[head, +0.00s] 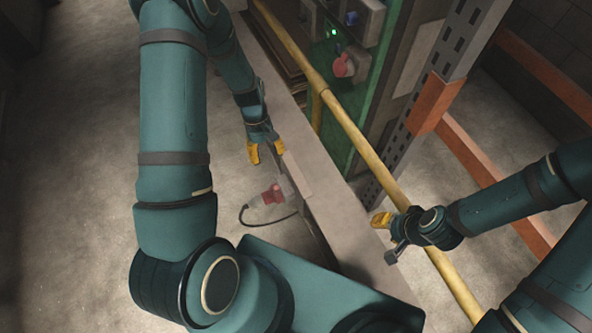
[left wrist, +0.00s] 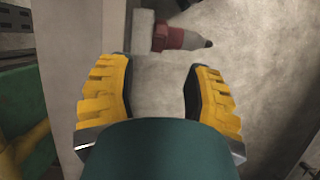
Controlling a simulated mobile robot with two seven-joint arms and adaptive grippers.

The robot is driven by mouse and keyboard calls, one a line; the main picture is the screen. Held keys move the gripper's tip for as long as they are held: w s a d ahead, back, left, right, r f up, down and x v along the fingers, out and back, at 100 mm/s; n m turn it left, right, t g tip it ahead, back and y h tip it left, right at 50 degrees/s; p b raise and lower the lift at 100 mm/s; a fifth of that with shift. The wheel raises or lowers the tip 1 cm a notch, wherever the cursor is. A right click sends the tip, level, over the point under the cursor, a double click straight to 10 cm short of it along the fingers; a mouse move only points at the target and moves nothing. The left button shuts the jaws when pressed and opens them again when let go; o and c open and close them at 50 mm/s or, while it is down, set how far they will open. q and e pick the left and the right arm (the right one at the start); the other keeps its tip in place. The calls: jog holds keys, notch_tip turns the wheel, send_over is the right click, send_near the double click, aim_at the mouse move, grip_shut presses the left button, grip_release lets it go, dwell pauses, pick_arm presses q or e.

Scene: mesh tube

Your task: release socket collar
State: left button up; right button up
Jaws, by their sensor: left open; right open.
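A red collar (head: 271,194) sits on a pale grey connector with a black cable (head: 268,222), which hangs at the side of a long beige ledge. The left wrist view shows the red collar (left wrist: 174,38) beyond my fingertips, with a dark tapered end to its right. My left gripper (head: 266,153) is open and empty, above the connector in the head picture and apart from it. Its yellow fingers (left wrist: 160,85) stand wide apart in the left wrist view. My right gripper (head: 387,237) is open over the ledge, to the right of the connector, holding nothing visible.
A green panel (head: 338,120) with a green light and a red round fitting (head: 343,66) stands behind the ledge (head: 345,225). A yellow pipe (head: 362,145) runs along it. An orange and grey rack post (head: 437,100) stands right. The floor at left is clear.

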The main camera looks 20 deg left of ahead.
aim_at(276, 187)
jog(key=shift+w, duration=0.1)
pick_arm(q)
jog(key=b+x, duration=0.1)
jog(key=x, duration=1.2)
jog(key=shift+s+f+b, duration=0.15)
jog(key=shift+b, duration=0.25)
pick_arm(e)
jog(key=shift+s+f, duration=0.5)
jog(key=shift+f, duration=0.35)
pick_arm(q)
grip_shut()
